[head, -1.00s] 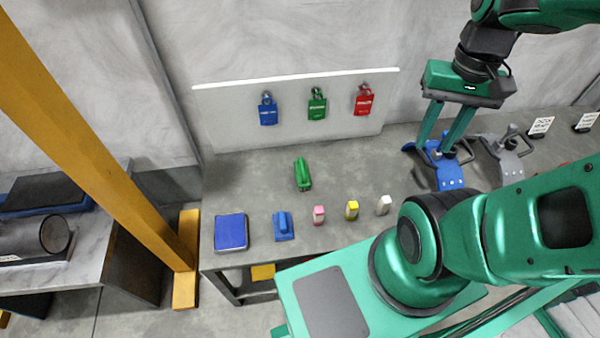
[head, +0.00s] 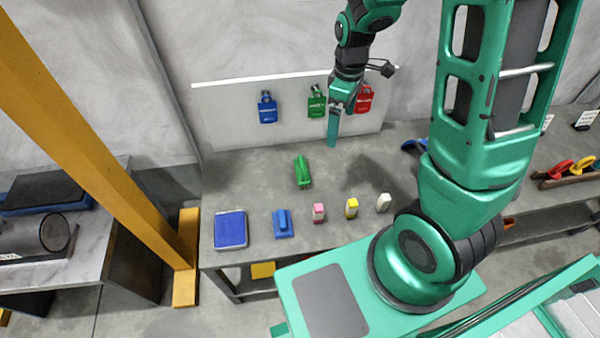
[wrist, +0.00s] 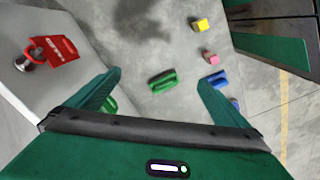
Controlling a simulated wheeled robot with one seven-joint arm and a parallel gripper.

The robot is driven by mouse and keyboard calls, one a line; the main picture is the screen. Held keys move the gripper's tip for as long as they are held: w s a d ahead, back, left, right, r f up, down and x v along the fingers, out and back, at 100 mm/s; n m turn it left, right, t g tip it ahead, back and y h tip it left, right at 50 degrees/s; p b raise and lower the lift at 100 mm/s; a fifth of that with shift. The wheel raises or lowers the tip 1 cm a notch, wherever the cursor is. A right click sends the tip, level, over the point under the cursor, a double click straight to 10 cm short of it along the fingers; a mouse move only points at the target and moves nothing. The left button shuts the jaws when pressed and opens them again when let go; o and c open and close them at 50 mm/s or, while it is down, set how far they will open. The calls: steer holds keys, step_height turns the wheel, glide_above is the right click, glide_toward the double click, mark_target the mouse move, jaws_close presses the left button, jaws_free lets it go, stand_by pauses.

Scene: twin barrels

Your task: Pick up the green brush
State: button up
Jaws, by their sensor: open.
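The green brush (head: 302,173) lies on the grey table, toward the back and below the hanging tags. It also shows in the wrist view (wrist: 163,82), between my two fingers in the picture but well below them. My gripper (head: 332,142) hangs in front of the white board, above and to the right of the brush, touching nothing. In the wrist view my gripper (wrist: 160,81) has its fingers spread wide with nothing between them.
On the table (head: 240,170) stand a blue pad (head: 230,230), a blue brush (head: 283,224), and pink (head: 319,213), yellow (head: 352,208) and white (head: 384,203) blocks. Blue (head: 267,108), green (head: 316,104) and red (head: 364,98) tags hang on the board (head: 230,125). Table space around the green brush is clear.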

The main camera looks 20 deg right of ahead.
mark_target(302, 162)
steer(key=w+a+f+n, duration=0.2)
steer(key=f, duration=0.2)
steer(key=w+a+f+n, duration=0.1)
steer(key=a+f+n, duration=0.1)
steer(key=a+f, duration=0.1)
steer(key=w+a+f+n, duration=0.2)
steer(key=a+f+n, duration=0.1)
steer(key=f, duration=0.1)
steer(key=shift+w+a+f, duration=0.25)
steer(key=shift+w+f, duration=0.05)
step_height(302, 162, down, 6)
steer(key=shift+a+r, duration=0.1)
steer(key=shift+r, duration=0.15)
steer(key=shift+s+a+f, duration=0.1)
steer(key=shift+a+f, duration=0.05)
steer(key=shift+f, duration=1.25)
steer(key=shift+a+f, duration=0.15)
steer(key=shift+f, duration=1.2)
steer(key=c, duration=1.1)
steer(key=shift+r, duration=0.15)
